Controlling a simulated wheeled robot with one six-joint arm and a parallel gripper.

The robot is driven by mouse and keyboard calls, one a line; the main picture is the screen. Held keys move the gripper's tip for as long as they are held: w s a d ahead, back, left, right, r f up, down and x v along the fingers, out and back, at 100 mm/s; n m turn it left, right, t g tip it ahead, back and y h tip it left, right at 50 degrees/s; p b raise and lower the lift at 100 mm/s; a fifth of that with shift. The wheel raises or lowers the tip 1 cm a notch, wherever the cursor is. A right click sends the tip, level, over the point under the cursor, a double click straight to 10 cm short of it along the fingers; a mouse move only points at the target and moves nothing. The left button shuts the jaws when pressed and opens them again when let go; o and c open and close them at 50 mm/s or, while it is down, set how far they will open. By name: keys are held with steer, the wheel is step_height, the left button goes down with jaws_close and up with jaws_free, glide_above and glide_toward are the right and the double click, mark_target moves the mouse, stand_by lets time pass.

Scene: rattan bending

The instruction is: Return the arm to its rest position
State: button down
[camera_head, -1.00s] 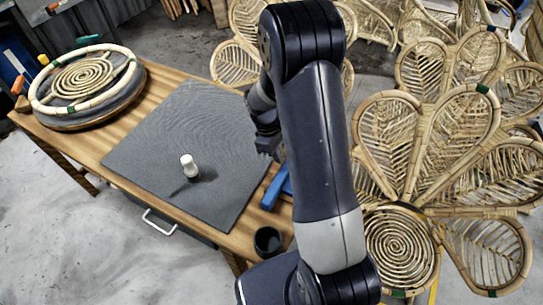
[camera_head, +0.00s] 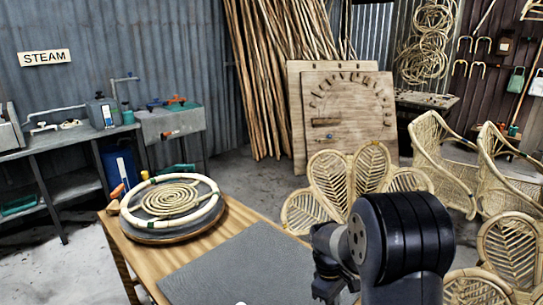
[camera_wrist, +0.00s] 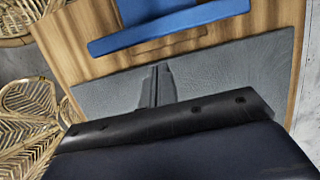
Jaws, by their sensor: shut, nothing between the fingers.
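My arm shows at the lower right of the head view, with its dark joint in front of the wicker chairs. My gripper (camera_wrist: 156,84) is shut and empty in the wrist view, above the grey mat (camera_wrist: 235,68). Part of it also shows at the bottom edge of the head view, where its fingers are hard to make out. The grey mat also shows in the head view (camera_head: 235,268) on the wooden table (camera_head: 140,258). Only a sliver of a white object (camera_head: 241,303) shows at the bottom edge there.
A round rattan frame with a spiral (camera_head: 172,202) stands on the table's far left corner. A blue object (camera_wrist: 180,22) lies beyond the mat in the wrist view. Rattan chairs (camera_head: 345,180) stand close to my arm. A steam bench (camera_head: 70,150) lines the back wall.

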steer(key=x, duration=0.9)
steer(key=shift+s, duration=0.1)
steer(key=shift+r+p, duration=0.15)
steer(key=shift+p, duration=0.15)
